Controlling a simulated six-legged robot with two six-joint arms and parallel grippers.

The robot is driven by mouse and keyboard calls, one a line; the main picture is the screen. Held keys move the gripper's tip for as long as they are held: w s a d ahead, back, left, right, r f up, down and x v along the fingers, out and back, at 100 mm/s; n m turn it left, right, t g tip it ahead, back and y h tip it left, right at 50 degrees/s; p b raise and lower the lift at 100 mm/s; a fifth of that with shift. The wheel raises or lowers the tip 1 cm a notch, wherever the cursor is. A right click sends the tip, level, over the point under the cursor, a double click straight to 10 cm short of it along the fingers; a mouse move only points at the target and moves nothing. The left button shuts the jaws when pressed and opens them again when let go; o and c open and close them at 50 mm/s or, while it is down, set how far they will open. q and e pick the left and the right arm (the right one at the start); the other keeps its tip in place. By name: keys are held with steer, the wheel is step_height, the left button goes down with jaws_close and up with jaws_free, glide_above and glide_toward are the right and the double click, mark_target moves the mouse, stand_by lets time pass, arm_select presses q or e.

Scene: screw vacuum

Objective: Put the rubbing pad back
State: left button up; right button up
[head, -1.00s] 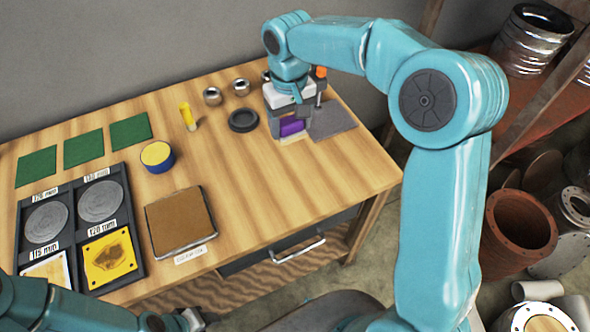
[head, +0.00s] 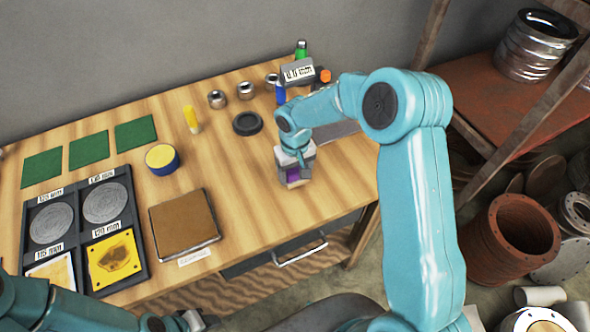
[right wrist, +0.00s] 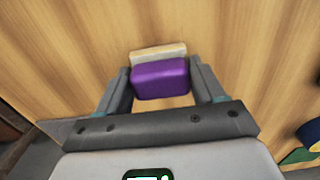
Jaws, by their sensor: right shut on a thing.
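The rubbing pad, a purple block with a cream base, is held in my right gripper (head: 293,179). In the right wrist view the purple part (right wrist: 160,80) sits between the two grey fingers, and the cream part (right wrist: 158,53) shows beyond it. The right gripper points down over the right part of the wooden table; I cannot tell whether the pad touches the wood. A grey plate (head: 337,131) lies behind my right gripper, partly hidden by the arm.
A brown square pad on a tray (head: 184,224) lies left of my right gripper. A black rack (head: 140,264) with labelled discs, green sheets (head: 89,149), a blue-yellow tin (head: 162,160), a black ring (head: 247,123) and a labelled stand (head: 297,72) are on the table.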

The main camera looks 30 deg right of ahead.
mark_target(295, 171)
steer(key=shift+s, duration=0.1)
steer(key=shift+f, duration=0.15)
steer(key=o, duration=1.4)
steer(key=shift+r, duration=0.2)
step_height(295, 171, up, 12)
steer(key=shift+r+b, duration=0.1)
steer(key=shift+b, duration=0.2)
